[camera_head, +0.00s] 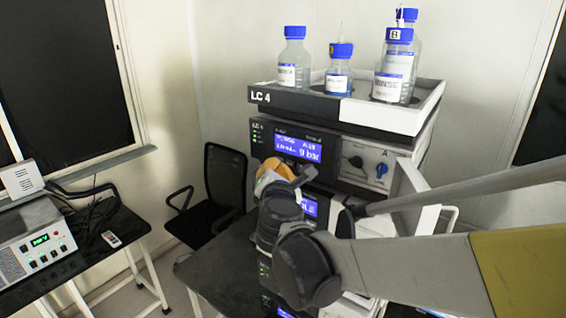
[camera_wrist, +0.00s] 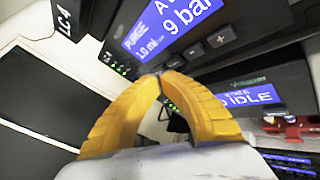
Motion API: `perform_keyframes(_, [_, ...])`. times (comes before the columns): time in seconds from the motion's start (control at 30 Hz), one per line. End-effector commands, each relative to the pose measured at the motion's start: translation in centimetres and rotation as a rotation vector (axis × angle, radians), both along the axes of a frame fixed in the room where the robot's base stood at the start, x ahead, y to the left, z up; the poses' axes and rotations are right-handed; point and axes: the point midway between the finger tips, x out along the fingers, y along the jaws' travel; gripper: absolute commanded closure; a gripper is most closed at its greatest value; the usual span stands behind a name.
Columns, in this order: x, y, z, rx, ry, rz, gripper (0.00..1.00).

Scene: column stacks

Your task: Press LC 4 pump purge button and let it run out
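The LC 4 pump (camera_head: 262,147) stands under a bottle tray in the head view. Its blue display (camera_head: 297,148) shows "9 bar"; in the wrist view the display (camera_wrist: 168,20) also seems to read "PURGE" and "1.0 ml". A row of dark buttons (camera_wrist: 221,37) runs below the display, with plus and minus marks. My gripper (camera_head: 272,165) has yellow fingers, shut and empty. In the wrist view its tips (camera_wrist: 160,72) meet just below the left end of the button row. I cannot tell whether they touch a button. The purge button's label is not readable.
A lower module with an "IDLE" display (camera_wrist: 248,97) sits beneath the pump. The bottle tray (camera_head: 345,108) above holds several blue-capped bottles. A black chair (camera_head: 225,180) stands left of the stack, and a side table with a control box (camera_head: 40,245) is farther left.

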Motion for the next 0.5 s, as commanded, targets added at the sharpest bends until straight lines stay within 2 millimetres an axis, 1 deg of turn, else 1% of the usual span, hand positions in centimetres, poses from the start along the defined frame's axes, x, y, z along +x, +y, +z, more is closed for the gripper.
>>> perform_keyframes(0.27, [-0.2, 0.2, 0.0, 0.0, 0.0, 0.0, 1.0])
perform_keyframes(0.5, [-2.0, 1.6, 0.0, -0.001, 0.0, 0.002, 1.0])
